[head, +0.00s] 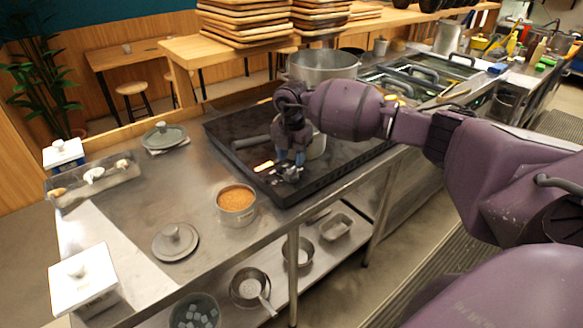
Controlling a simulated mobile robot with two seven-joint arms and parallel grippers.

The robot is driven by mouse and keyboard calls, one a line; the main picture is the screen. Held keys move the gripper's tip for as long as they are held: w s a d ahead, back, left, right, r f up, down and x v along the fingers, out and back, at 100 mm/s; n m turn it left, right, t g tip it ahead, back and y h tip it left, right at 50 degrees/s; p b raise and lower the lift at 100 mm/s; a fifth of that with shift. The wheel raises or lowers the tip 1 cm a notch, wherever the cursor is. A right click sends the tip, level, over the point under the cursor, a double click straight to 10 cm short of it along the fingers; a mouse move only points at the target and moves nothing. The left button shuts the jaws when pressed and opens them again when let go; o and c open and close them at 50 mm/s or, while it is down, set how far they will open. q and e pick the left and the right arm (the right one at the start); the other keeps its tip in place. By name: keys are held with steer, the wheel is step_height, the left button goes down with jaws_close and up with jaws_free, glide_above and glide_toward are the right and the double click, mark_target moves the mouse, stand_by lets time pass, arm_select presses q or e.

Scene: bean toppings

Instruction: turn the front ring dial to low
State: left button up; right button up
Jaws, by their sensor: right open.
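The black cooktop (340,165) sits on the steel counter. A small metallic dial (287,172) shows at its front corner, beside a lit orange display (264,166). Its pointer setting is too small to read. My right gripper (290,160) points down over the dial from above, its bluish fingertips apart and close around or just above it; I cannot tell whether they touch. My left gripper is not in view.
A pot of orange-brown food (237,204) stands in front of the cooktop. A lid (175,241) and a white-lidded box (82,281) lie to the left. A large pot (323,68) stands at the back. The counter's middle left is clear.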

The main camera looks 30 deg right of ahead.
mark_target(292, 170)
steer(key=shift+f, duration=2.1)
jaws_close()
